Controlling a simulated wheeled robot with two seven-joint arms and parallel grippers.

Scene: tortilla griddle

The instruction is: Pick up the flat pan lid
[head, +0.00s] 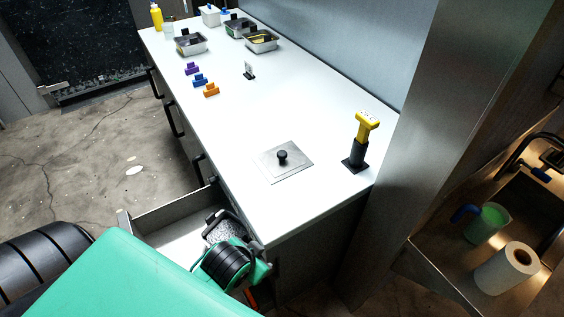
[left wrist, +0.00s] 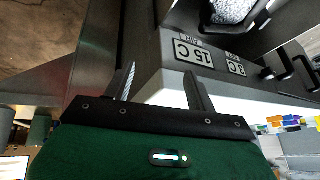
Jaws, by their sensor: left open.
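The flat pan lid (head: 298,168) is a thin square metal plate with a black knob (head: 283,157) in its middle. It lies flat on the near part of the white counter. I cannot make it out in the left wrist view. My left arm comes in from the bottom left and its wrist (head: 232,262) is low beside the counter's near end, over the open drawer, apart from the lid. In the left wrist view my left gripper (left wrist: 160,68) has its two fingers apart with nothing between them. My right gripper is in neither view.
An open drawer (head: 160,228) sticks out below the counter, with a speckled, black-edged thing (head: 217,228) by my wrist. A yellow-handled tool in a black stand (head: 357,152) is right of the lid. Colored blocks (head: 211,90) and metal pans (head: 192,46) stand farther back.

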